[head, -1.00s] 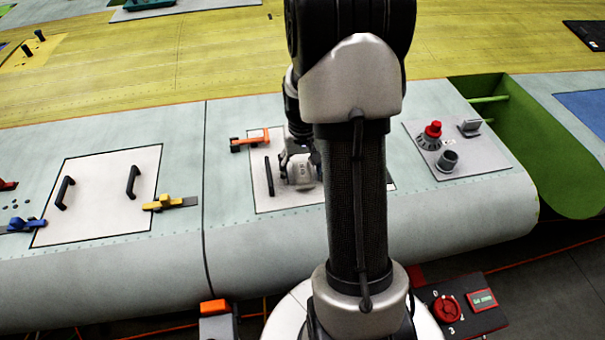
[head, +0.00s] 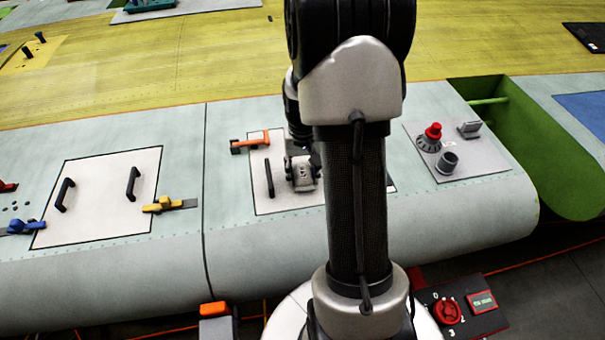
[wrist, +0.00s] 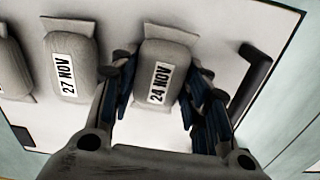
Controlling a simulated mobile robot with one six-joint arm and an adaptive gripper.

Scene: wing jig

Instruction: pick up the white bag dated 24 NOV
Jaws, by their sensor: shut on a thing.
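The bag labelled 24 NOV (wrist: 163,75) looks pale grey-white and sits between my gripper's fingers in the wrist view. My gripper (wrist: 158,95) is shut on it, with dark blue finger pads on its left and right sides. In the head view the bag (head: 303,180) shows below my gripper (head: 301,165), over the white panel (head: 262,195). I cannot tell whether the bag touches the panel. Its far side is partly hidden.
A similar bag labelled 27 NOV (wrist: 72,75) lies just left in the wrist view, with part of another (wrist: 10,65) beyond it. A black handle (wrist: 250,75) stands to the right. An orange clamp (head: 250,142) sits at the panel's back left.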

